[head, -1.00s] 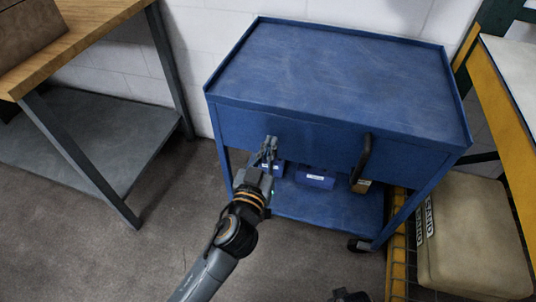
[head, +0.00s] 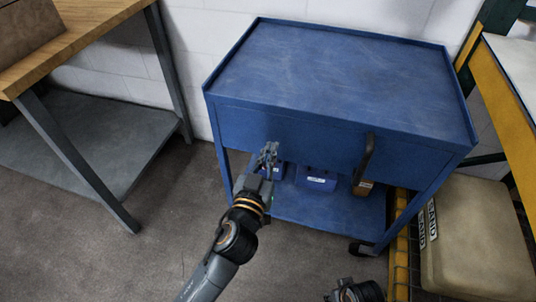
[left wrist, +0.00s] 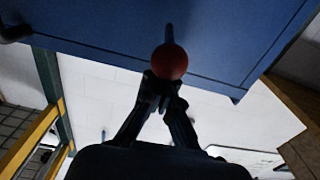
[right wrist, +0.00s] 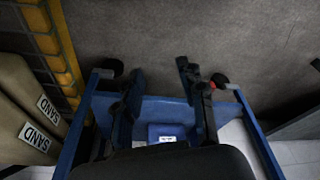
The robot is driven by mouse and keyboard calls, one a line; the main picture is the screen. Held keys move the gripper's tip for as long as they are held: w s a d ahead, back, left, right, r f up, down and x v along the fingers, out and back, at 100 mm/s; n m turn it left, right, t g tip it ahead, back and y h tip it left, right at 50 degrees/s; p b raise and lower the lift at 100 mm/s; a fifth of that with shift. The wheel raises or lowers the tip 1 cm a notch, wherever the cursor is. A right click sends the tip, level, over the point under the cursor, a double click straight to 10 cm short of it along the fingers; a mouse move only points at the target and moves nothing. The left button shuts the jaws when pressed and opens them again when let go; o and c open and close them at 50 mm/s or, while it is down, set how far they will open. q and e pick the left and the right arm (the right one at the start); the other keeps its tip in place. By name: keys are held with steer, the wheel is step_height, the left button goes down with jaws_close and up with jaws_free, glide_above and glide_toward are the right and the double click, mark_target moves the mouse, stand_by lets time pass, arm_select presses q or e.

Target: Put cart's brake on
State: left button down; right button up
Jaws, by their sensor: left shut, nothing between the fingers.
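The blue cart (head: 340,70) stands against the white wall, with a flat top, a front panel and a lower shelf. In the left wrist view a red ball knob (left wrist: 170,62) on a thin stem shows against the cart's blue panel. My left gripper (head: 268,150) is shut and empty in front of the cart's left front; in its wrist view its fingertips (left wrist: 160,88) are right at the knob, contact unclear. The knob is hidden in the head view. A small red part (right wrist: 219,80) shows in the right wrist view. My right gripper (right wrist: 160,70) is open and empty, low before the cart.
The cart has a black handle (head: 366,158), a front right caster (head: 361,248) and blue boxes (head: 317,178) on its lower shelf. A wooden-topped table (head: 70,45) stands left. Carpet in front is clear.

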arm_select(q)
steer(key=shift+f+b, duration=0.65)
steer(key=shift+f, duration=0.1)
steer(key=shift+s+a+r+p, duration=0.15)
steer(key=shift+s+r+p, duration=0.15)
steer(key=shift+s, duration=0.25)
steer(key=shift+s+a+r+p, duration=0.15)
steer(key=shift+s+r+p, duration=0.1)
steer(key=shift+s, duration=0.25)
steer(key=b+v, duration=0.1)
steer(key=v, duration=0.5)
steer(key=shift+s, duration=0.4)
arm_select(e)
steer(key=w+v, duration=0.1)
steer(key=v, duration=0.4)
steer(key=shift+w+r, duration=0.35)
steer(key=shift+r, duration=0.2)
arm_select(q)
steer(key=shift+a, duration=0.15)
